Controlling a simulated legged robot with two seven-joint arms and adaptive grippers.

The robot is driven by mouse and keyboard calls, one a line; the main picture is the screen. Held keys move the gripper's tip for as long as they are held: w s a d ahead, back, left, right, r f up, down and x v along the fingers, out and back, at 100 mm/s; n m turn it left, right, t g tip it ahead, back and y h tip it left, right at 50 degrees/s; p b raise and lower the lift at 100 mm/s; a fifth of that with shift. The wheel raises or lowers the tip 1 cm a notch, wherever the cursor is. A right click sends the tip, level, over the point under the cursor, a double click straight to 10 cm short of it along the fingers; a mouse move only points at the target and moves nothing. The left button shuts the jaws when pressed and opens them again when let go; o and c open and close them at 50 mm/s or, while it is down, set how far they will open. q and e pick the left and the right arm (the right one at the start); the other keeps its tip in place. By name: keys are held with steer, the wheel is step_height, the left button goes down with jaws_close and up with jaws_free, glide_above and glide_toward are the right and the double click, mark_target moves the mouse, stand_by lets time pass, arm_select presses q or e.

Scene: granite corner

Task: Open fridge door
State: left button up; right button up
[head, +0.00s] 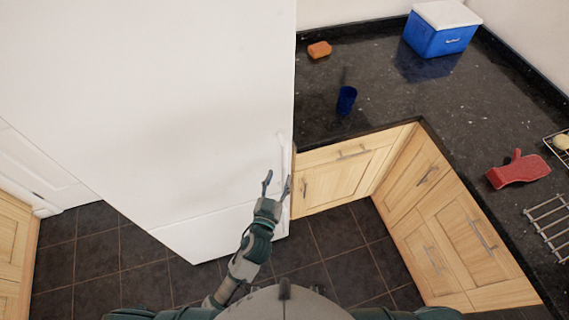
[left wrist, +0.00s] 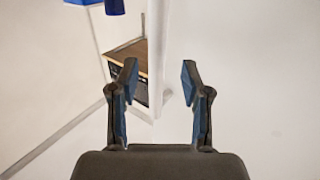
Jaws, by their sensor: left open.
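The white fridge (head: 150,110) fills the left and middle of the head view, its door looking closed. Its slim white upright handle (head: 281,160) runs near the right edge of the door. My left gripper (head: 277,184) is open and empty at the lower end of the handle, with its fingers pointing up toward it. In the left wrist view, a white upright bar that looks like the handle (left wrist: 156,55) lies between the two open fingertips of the gripper (left wrist: 159,77). I cannot tell whether they touch it. My right gripper is not in view.
Wooden cabinets (head: 335,180) and a dark granite counter (head: 400,100) stand right of the fridge. On the counter are a blue cup (head: 346,100), a cooler (head: 440,32), a sponge-like orange block (head: 319,49) and a red mitt (head: 518,171). Dark floor tiles (head: 100,260) are clear at left.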

mark_target(282, 169)
arm_select(q)
steer(key=x, duration=0.5)
steer(key=shift+w+d, duration=0.2)
steer(key=shift+d, duration=0.35)
steer(key=shift+a, duration=0.4)
jaws_close()
